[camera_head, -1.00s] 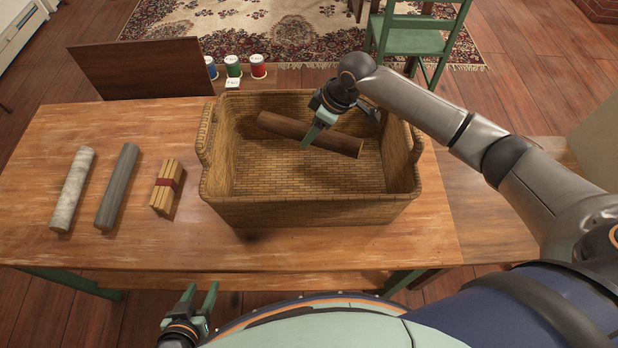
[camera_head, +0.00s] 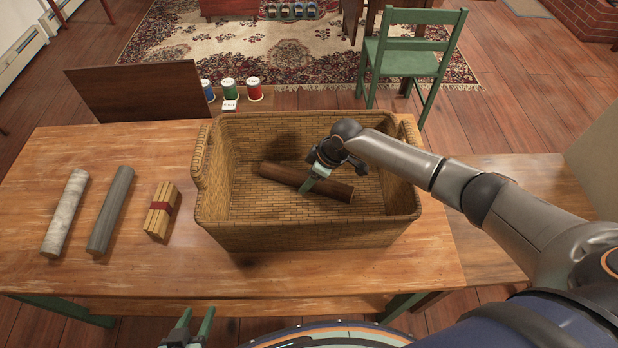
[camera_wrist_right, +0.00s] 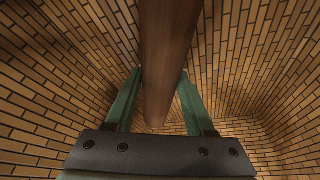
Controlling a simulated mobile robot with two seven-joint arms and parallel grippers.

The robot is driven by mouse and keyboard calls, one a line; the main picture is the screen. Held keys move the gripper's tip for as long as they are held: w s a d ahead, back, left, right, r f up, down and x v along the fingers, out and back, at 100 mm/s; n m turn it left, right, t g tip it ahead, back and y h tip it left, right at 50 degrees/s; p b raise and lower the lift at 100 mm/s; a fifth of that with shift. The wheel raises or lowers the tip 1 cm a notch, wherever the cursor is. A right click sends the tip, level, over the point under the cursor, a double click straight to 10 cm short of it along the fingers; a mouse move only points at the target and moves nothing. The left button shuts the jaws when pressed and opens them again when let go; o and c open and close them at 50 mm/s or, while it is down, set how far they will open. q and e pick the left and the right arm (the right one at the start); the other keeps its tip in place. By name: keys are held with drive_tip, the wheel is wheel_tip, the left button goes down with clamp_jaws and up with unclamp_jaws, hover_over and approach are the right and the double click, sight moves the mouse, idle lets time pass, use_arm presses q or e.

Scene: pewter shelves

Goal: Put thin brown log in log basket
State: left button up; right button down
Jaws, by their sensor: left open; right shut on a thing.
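The thin brown log (camera_head: 285,174) is inside the log basket (camera_head: 310,238), a woven tan basket on the wooden table. My right gripper (camera_head: 308,188) reaches down into the basket and is shut on the log near its middle. The log lies nearly level, low in the basket; I cannot tell whether it touches the floor. In the right wrist view the log (camera_wrist_right: 168,50) runs between the two green fingers (camera_wrist_right: 158,100), with basket weave around it. My left gripper (camera_head: 192,326) is open and empty, low in front of the table.
Left of the basket on the table (camera_head: 130,270) lie a pale log (camera_head: 66,212), a grey log (camera_head: 111,210) and a banded bundle of sticks (camera_head: 161,210). A dark board (camera_head: 135,90) and several small cans (camera_head: 229,89) are behind. A green chair (camera_head: 412,58) stands beyond.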

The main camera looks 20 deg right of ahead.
drive_tip(key=shift+c, duration=1.3)
unclamp_jaws()
drive_tip(key=shift+r, duration=0.1)
drive_tip(key=p+v, duration=0.1)
drive_tip(key=v, duration=1.1)
